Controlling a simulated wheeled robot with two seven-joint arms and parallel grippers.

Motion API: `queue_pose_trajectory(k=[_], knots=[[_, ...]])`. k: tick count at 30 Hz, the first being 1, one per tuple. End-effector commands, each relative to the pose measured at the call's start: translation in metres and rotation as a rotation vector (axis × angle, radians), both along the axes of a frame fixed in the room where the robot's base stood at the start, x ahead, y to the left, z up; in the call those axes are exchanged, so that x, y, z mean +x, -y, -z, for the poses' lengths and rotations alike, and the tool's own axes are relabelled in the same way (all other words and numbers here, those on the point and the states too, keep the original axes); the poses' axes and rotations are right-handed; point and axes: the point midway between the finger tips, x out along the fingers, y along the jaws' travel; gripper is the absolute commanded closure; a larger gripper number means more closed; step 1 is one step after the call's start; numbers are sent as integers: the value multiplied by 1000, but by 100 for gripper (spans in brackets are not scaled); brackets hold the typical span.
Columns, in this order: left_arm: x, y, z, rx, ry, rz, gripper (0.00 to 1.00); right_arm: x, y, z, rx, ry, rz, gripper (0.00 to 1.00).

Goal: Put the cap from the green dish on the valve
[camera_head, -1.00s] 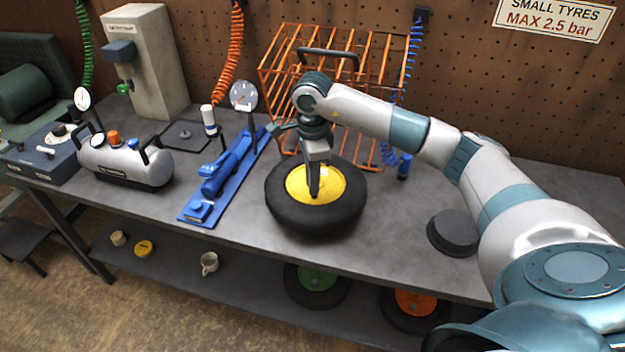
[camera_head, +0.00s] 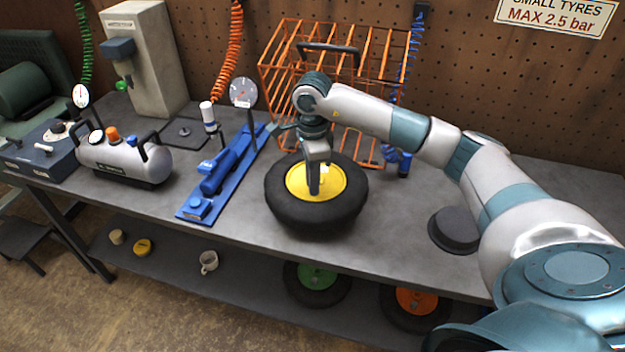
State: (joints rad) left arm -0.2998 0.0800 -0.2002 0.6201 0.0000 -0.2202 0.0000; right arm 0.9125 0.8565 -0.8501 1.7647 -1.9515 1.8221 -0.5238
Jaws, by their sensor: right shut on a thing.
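A black tyre (camera_head: 300,213) with a yellow hub (camera_head: 332,184) lies flat on the bench. My right gripper (camera_head: 314,190) points down over the hub, its fingertips at the hub's face. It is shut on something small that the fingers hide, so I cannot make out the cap. The valve is not clearly visible; a small pale spot shows on the hub beside the fingers. I see no green dish; a green-hubbed wheel (camera_head: 317,276) lies on the lower shelf. My left gripper is not in view.
An orange wire cage (camera_head: 285,50) stands behind the tyre. A blue pump with a gauge (camera_head: 222,172) and a silver air tank (camera_head: 125,160) stand to the left. A dark round block (camera_head: 455,230) lies to the right, near my arm. The bench front is clear.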

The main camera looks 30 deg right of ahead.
Motion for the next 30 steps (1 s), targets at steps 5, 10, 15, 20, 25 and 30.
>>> queue_pose_trajectory(k=[5, 10, 15, 20, 25, 30], knots=[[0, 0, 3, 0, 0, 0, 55, 0, 0, 3, 0, 0, 0, 100], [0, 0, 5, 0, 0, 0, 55, 0, 0, 5, 0, 0, 0, 100], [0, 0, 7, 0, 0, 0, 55, 0, 0, 7, 0, 0, 0, 100], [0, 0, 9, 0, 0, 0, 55, 0, 0, 8, 0, 0, 0, 82], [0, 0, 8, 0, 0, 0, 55, 0, 0, 8, 0, -1, -1, 63], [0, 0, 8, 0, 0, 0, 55, 0, 0, 8, 0, -1, -1, 63]])
